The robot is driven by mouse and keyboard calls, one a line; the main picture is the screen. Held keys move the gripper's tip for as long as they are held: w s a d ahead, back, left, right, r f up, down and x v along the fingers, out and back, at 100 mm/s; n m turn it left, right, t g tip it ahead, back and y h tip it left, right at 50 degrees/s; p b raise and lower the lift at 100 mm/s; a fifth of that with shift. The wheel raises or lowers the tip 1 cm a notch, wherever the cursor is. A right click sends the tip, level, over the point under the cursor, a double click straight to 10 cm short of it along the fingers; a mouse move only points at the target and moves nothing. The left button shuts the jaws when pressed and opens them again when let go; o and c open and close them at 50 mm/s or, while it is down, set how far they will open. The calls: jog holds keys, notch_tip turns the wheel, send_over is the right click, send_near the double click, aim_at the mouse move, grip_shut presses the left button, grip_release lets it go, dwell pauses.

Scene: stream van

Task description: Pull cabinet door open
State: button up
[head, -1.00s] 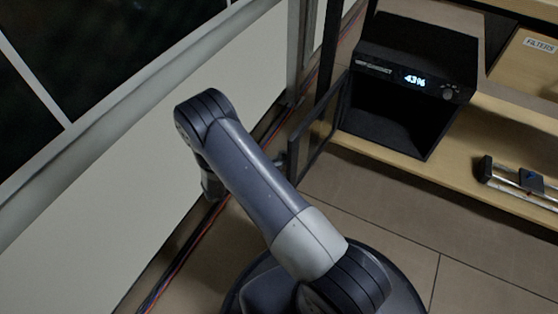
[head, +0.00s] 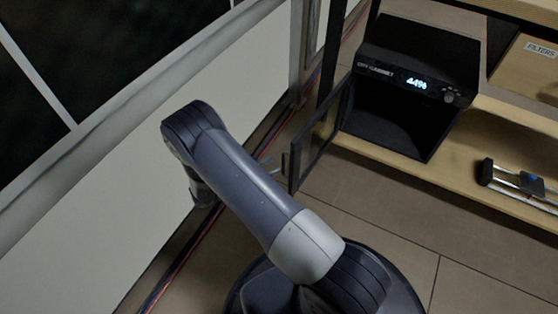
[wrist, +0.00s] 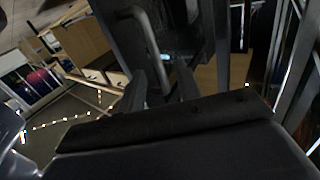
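The black dry cabinet (head: 418,66) stands on the wooden shelf, with a lit percentage display. Its framed door (head: 318,142) is swung wide open to the left, and the dark interior (head: 395,125) shows. The door handle (head: 285,164) is a dark bar on the door's outer face. My gripper is mostly hidden behind my arm in the head view; its tips seem just left of the handle. In the wrist view my gripper (wrist: 161,88) has its fingers apart, with the handle (wrist: 149,45) ahead, its lower end showing between them. Contact cannot be told.
A pale wall panel (head: 110,215) and window stand close on the left. Red and dark cables (head: 190,245) run along the floor beside it. A metal-railed device (head: 525,182) lies on the shelf at right. Floor in front of the cabinet is clear.

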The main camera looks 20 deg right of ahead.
jog(key=a+p, duration=0.1)
jog(key=a, duration=0.5)
jog(key=shift+s, duration=0.45)
jog(key=shift+a, duration=0.1)
jog(key=w+d+b, duration=0.1)
jog(key=d+b, duration=0.1)
jog(key=d, duration=0.6)
jog(key=shift+d, duration=0.2)
jog(key=shift+w, duration=0.1)
